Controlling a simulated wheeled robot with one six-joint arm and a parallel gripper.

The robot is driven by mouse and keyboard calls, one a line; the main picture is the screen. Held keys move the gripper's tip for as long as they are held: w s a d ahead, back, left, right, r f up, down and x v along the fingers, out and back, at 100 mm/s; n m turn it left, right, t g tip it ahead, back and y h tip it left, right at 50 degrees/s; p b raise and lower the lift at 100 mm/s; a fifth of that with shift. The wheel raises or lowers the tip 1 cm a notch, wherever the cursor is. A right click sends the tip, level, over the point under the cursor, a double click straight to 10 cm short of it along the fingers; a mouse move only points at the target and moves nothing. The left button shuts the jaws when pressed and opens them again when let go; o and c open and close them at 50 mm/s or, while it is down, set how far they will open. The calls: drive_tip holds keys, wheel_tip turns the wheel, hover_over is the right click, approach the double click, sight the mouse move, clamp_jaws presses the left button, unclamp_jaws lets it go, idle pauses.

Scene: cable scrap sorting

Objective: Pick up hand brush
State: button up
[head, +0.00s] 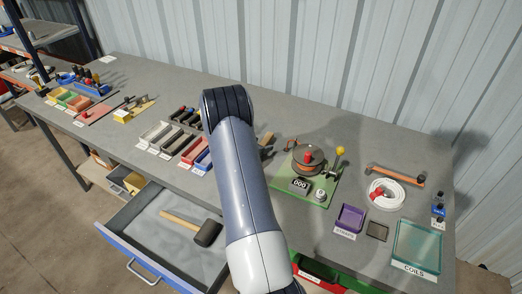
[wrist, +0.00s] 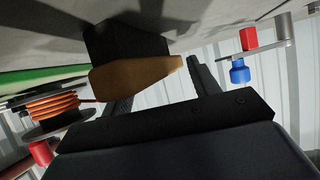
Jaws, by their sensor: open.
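The hand brush appears in the wrist view as a tan wooden part (wrist: 137,76) with a dark block (wrist: 125,40) against it, by the grey bench top. In the head view a small brown piece of what looks like the same brush (head: 267,139) shows just right of my arm, which hides the rest. My gripper (wrist: 160,88) is open, its two dark fingers apart in the wrist view. The wooden part lies across the space ahead of the fingers, overlapping the left one in the picture and ending near the right one. I cannot tell if they touch.
A green board with a cable reel (head: 309,155) stands close right of my arm. Grey trays (head: 156,132) and dark-handled tools lie to the left. An open drawer (head: 150,236) holds a mallet (head: 207,233). A white coil (head: 386,193) and teal tray (head: 419,243) lie right.

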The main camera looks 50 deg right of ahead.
clamp_jaws()
idle(0.4)
